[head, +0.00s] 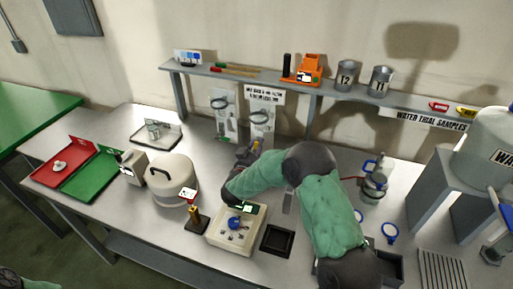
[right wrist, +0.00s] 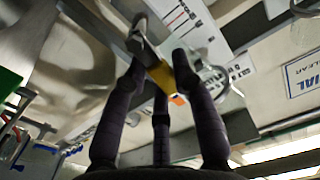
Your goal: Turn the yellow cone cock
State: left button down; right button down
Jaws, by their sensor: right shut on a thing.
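The yellow cone cock (right wrist: 162,76) sits between the dark fingers of my right gripper (right wrist: 157,82) in the right wrist view. The fingers are shut on it. In the head view its small yellow part (head: 256,147) shows in front of the right-hand white panel with glassware (head: 262,118), below the shelf. My right arm reaches across the bench to it from the right, and its forearm hides part of the area. The cock's exact turn angle is hard to tell. My left gripper is not in view.
A shelf (head: 340,92) with cans and an orange device (head: 303,73) runs along the back. A white pot (head: 172,180), a hotplate-like box (head: 237,228) and a black tray (head: 278,240) stand on the bench. Blue-clipped glassware (head: 374,180) stands right of my arm.

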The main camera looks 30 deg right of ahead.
jog(key=f+m+b, duration=0.1)
jog(key=m+b, duration=0.2)
jog(key=s+d+f+m+b, duration=0.1)
jog(key=m+b, duration=0.3)
jog(key=s+m+b, duration=0.1)
jog(key=m+b, duration=0.2)
jog(key=b, duration=0.1)
jog(key=shift+d+f, duration=0.4)
jog(key=m, duration=0.1)
jog(key=m+b, duration=0.1)
jog(key=shift+s+f+m, duration=0.1)
jog(key=shift+f+m, duration=0.2)
jog(key=shift+m, duration=0.1)
jog(key=shift+d+f+m+b, duration=0.1)
jog(key=shift+f+m+b, duration=0.15)
jog(key=shift+m+b, duration=0.45)
jog(key=shift+m, duration=0.4)
jog(key=c, duration=1)
grip_release()
jog(key=shift+r, duration=0.1)
